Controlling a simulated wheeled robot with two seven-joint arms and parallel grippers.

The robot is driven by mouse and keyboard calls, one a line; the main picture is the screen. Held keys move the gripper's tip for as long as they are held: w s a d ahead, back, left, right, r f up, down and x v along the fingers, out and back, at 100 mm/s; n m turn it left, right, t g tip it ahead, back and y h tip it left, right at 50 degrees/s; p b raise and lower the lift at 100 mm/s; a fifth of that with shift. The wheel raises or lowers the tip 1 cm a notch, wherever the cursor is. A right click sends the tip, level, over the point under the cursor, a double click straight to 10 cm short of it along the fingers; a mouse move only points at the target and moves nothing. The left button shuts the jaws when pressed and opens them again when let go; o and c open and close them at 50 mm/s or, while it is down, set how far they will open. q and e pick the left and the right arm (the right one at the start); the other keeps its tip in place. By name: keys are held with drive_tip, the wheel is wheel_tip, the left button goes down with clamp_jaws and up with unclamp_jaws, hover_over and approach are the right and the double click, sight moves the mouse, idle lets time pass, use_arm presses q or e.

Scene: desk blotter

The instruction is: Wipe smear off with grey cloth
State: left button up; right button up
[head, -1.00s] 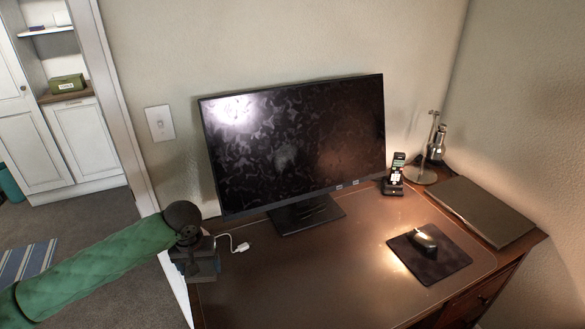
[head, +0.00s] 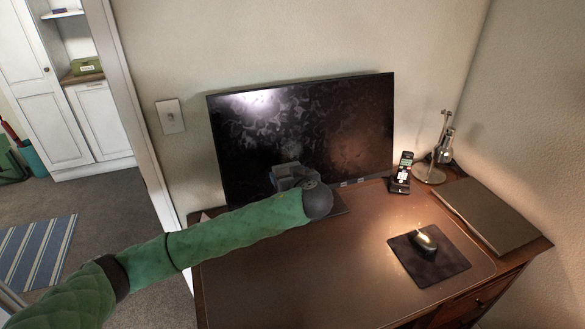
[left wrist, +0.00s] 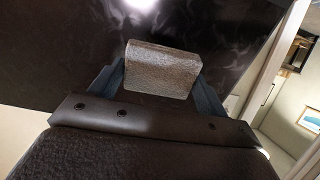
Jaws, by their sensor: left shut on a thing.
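The grey cloth (left wrist: 160,68) is a thick block-like pad between the blue-grey fingers of my left gripper (left wrist: 158,78) in the left wrist view. In the head view, my left gripper (head: 293,177) is in front of the lower middle of the black monitor (head: 345,120), shut on the cloth. Pale, cloudy marks cover the screen, which also shows in the left wrist view (left wrist: 215,40). I cannot pick out one distinct smear; my gripper hides part of the screen. Whether the cloth touches the screen I cannot tell. My right gripper is not in view.
The desk blotter (head: 330,270) is mostly clear. A mouse (head: 424,241) on a dark pad (head: 440,262), a cordless phone (head: 401,175), a lamp (head: 432,172) and a closed laptop-like slab (head: 487,212) stand to the right. My forearm crosses the desk's left side.

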sight(288, 164)
use_arm(q)
drive_tip(key=shift+w+d+r, duration=0.15)
drive_tip(key=shift+d+r, duration=0.2)
drive_tip(key=shift+r, duration=0.15)
drive_tip(key=shift+b+x, duration=0.4)
drive_tip(key=shift+x, duration=1.6)
drive_tip(key=shift+w+a+f, duration=0.15)
drive_tip(key=shift+w, duration=0.4)
drive_tip(key=shift+w+a, duration=0.1)
drive_tip(key=shift+w, duration=0.15)
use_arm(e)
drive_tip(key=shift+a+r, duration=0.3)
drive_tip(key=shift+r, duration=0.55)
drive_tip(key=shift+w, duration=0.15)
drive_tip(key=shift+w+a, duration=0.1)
use_arm(q)
drive_tip(key=shift+b+x, duration=0.75)
drive_tip(key=shift+x, duration=0.3)
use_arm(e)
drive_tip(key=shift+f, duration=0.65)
